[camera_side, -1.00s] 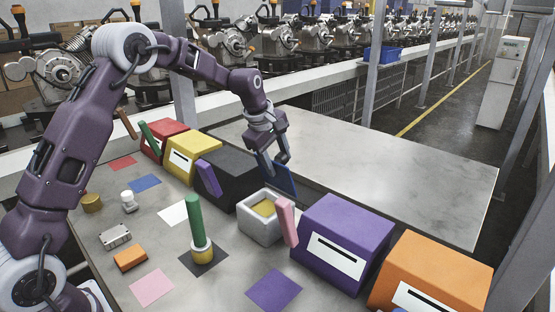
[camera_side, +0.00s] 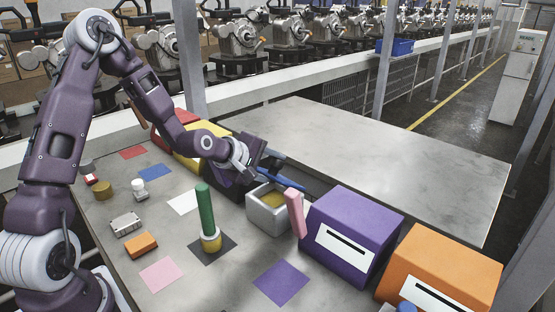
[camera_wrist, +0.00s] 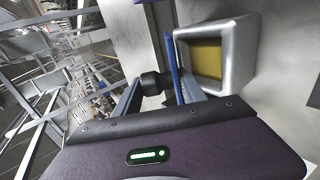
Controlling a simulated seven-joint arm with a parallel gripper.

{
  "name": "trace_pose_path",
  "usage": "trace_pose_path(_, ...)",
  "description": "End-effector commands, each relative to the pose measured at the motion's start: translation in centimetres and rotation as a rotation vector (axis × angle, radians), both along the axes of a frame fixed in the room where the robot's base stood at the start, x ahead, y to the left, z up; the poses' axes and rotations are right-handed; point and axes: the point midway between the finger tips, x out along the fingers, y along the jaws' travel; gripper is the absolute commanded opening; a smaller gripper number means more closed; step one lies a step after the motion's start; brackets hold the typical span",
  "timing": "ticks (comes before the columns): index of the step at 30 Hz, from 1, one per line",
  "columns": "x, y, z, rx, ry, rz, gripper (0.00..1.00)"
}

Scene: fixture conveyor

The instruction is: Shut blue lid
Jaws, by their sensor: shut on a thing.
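The blue lid (camera_side: 284,180) is a thin blue plate, tilted over the back edge of the small white box (camera_side: 262,222). The box is open on top, and its yellow inside (camera_side: 272,199) still shows. My gripper (camera_side: 262,166) is low behind the box, shut on the lid, though the side view partly hides the fingertips. In the wrist view the lid (camera_wrist: 172,62) shows edge-on as a narrow blue strip beside the box rim (camera_wrist: 240,72), by the fingers (camera_wrist: 163,88).
A pink block (camera_side: 295,212) stands upright right beside the white box. A purple slotted box (camera_side: 370,222) and an orange one (camera_side: 455,265) stand to the right. A green cylinder (camera_side: 205,208) stands in front. The grey table behind (camera_side: 400,160) is clear.

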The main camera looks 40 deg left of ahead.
Motion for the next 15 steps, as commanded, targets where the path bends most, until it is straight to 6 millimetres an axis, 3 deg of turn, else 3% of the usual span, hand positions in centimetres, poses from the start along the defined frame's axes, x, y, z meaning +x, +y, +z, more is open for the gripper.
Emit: trace_pose_path(15, -1.3, -0.1, -1.5, 0.001, -0.224, -0.003, 0.00)
